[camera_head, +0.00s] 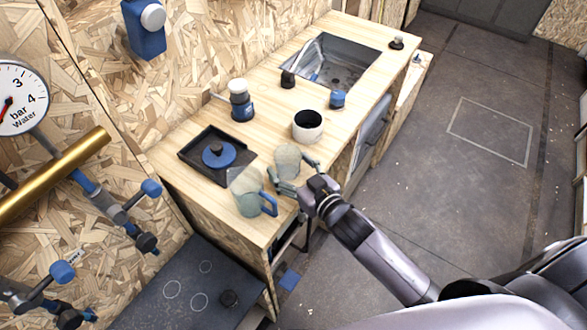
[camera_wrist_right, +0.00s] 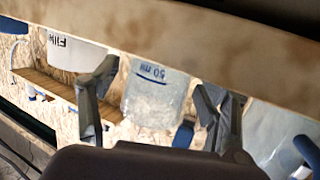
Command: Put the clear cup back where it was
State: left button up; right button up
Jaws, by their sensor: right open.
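The clear cup (camera_head: 287,158) is on the wooden counter near its front edge, just right of a clear jug with a blue handle (camera_head: 246,190). It looks upright. My right gripper (camera_head: 295,172) is open, with one finger on each side of the cup. In the right wrist view the cup (camera_wrist_right: 155,98), with blue volume print, shows between the parted fingers (camera_wrist_right: 155,105). Gaps show beside it there; I cannot tell whether a finger touches it. The jug (camera_wrist_right: 272,130) shows close beside one finger. My left gripper is not in view.
A white pot with a dark inside (camera_head: 308,127) stands behind the cup. A black tray (camera_head: 187,154) with a blue round lid (camera_head: 218,153) lies to the left. The counter (camera_head: 275,92) also bears a grinder-like blue-and-white item (camera_head: 241,104), a blue cup (camera_head: 337,98) and a sink (camera_head: 345,68).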

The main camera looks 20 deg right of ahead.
jog(key=shift+s+r, duration=0.1)
jog(key=shift+r, duration=0.05)
jog(key=b+v, duration=0.2)
jog(key=v, duration=1)
jog(key=s+d+f+g+h, duration=0.1)
jog(key=s+d+f+g, duration=0.1)
jog(key=f, duration=0.9)
jog(key=s+d+f+m+g+h, duration=0.1)
jog(key=s+d+f+g, duration=0.15)
jog(key=f, duration=0.95)
jog(key=s+d+f+g+h, duration=0.2)
jog(key=s+f, duration=0.1)
jog(key=f, duration=0.8)
jog(key=s+f+g, duration=0.4)
jog(key=s+f, duration=0.5)
jog(key=s, duration=0.3)
jog(key=s+f+g, duration=0.3)
jog(key=s+f, duration=0.6)
jog(key=s, duration=0.3)
jog(key=shift+a+f+g, duration=0.3)
jog(key=shift+a+g, duration=0.05)
jog(key=shift+a, duration=0.05)
